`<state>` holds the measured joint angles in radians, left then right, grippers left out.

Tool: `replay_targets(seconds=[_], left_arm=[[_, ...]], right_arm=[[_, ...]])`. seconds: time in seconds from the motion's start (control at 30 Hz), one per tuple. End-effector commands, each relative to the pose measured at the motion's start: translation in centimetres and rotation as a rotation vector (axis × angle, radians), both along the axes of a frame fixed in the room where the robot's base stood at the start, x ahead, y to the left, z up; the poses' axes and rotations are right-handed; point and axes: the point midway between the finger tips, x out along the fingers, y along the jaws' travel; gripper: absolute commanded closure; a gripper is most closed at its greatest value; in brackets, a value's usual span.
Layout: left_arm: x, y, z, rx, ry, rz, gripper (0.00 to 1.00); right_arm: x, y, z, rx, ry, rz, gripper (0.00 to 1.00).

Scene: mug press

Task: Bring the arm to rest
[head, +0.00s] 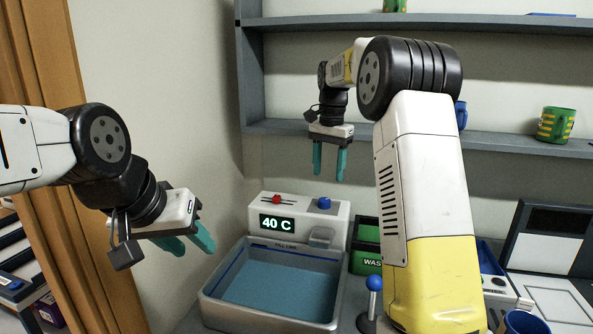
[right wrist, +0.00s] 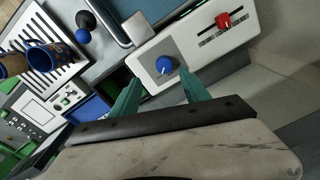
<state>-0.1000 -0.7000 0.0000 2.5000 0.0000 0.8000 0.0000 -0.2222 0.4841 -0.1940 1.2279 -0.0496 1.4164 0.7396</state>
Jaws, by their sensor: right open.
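My right gripper (head: 329,174) hangs in the air with its teal fingers pointing down, in front of the shelves and above the white control unit. It is open and empty. In the right wrist view its fingers (right wrist: 161,82) are spread, with nothing between them; the control unit's blue knob (right wrist: 165,64) shows beyond the tips. My right arm (head: 425,190) rises from the lower right and bends over toward the back. My left gripper (head: 190,248) is at the left of the basin, tilted down, its teal fingers apart and empty.
A water basin (head: 211,306) stands below the control unit (head: 332,216), whose display reads 40 C. A blue-knobbed lever (head: 374,284) and a green waste bin (head: 364,262) are nearby. A green-and-orange mug (head: 556,125) stands on the shelf (head: 488,140). A patterned blue mug (right wrist: 42,58) shows in the right wrist view.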

Motion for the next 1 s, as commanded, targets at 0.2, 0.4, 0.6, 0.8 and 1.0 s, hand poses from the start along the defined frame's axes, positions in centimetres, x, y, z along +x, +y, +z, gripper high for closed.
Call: replay_targets(seconds=[0.2,0.4,0.6,0.8,1.0], left_arm=[[0.0,0.0,0.0,0.000,0.000,0.000,0.60],[0.0,0.0,0.0,0.000,0.000,0.000,0.60],[0.0,0.0,0.0,0.000,0.000,0.000,0.60],[0.0,0.0,0.0,0.000,0.000,0.000,0.60],[0.0,0.0,0.0,0.000,0.000,0.000,0.60]], right_arm=[[-6.2,-1.1,3.6,0.058,-0.110,0.136,0.46],[-12.8,-1.4,5.2,0.083,-0.227,0.284,0.46],[-19.8,-1.1,5.1,0.074,-0.351,0.433,0.46],[-26.4,-0.5,3.1,0.031,-0.469,0.575,0.46],[-30.7,0.0,0.6,-0.021,-0.547,0.676,0.46]])
